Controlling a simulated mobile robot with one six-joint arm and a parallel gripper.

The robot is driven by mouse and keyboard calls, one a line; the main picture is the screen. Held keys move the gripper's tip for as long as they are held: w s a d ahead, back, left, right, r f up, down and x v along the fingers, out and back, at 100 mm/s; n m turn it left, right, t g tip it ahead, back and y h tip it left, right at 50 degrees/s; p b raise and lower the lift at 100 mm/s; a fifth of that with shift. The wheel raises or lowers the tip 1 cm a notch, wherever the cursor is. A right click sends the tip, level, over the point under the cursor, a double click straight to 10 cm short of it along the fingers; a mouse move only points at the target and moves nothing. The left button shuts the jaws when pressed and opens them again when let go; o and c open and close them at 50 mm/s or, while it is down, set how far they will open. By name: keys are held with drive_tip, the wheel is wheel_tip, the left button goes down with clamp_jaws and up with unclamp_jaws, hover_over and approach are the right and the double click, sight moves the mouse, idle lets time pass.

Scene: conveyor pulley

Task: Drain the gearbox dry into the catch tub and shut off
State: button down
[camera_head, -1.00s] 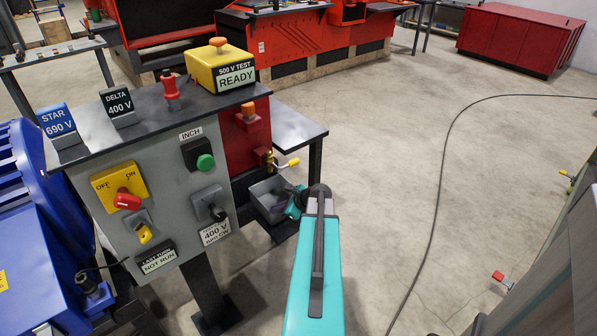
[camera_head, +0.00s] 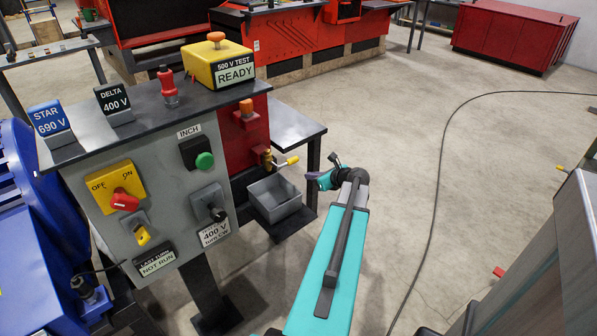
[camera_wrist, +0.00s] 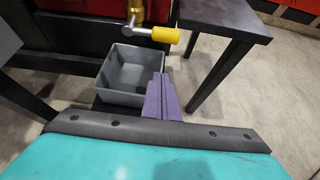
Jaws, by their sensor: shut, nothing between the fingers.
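The red gearbox (camera_head: 240,138) stands behind the grey control panel, with an orange cap on it. A brass drain valve (camera_head: 267,158) with a yellow-gripped lever (camera_head: 288,162) sticks out of its lower front. In the wrist view the lever (camera_wrist: 165,34) points right, across the brass valve (camera_wrist: 136,18). The grey catch tub (camera_head: 284,213) sits below the valve; its inside (camera_wrist: 130,72) looks empty, and I see no stream. My gripper (camera_head: 312,176) is to the right of the tub, apart from the lever. Its purple fingers (camera_wrist: 161,92) are shut and empty.
The panel (camera_head: 150,195) carries switches and label plates, left of the tub. A dark side table (camera_head: 295,125) stands behind the valve, its leg close to my gripper. A black cable (camera_head: 440,175) crosses the floor. Open floor lies to the right.

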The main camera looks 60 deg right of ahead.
drive_tip(key=x, duration=1)
drive_tip(key=shift+w+d+r, duration=0.1)
drive_tip(key=shift+w+r, duration=0.05)
drive_tip(key=shift+r, duration=0.85)
drive_tip(key=shift+w+d+r, duration=0.1)
drive_tip(key=shift+w+r, duration=0.1)
drive_tip(key=shift+r, duration=0.85)
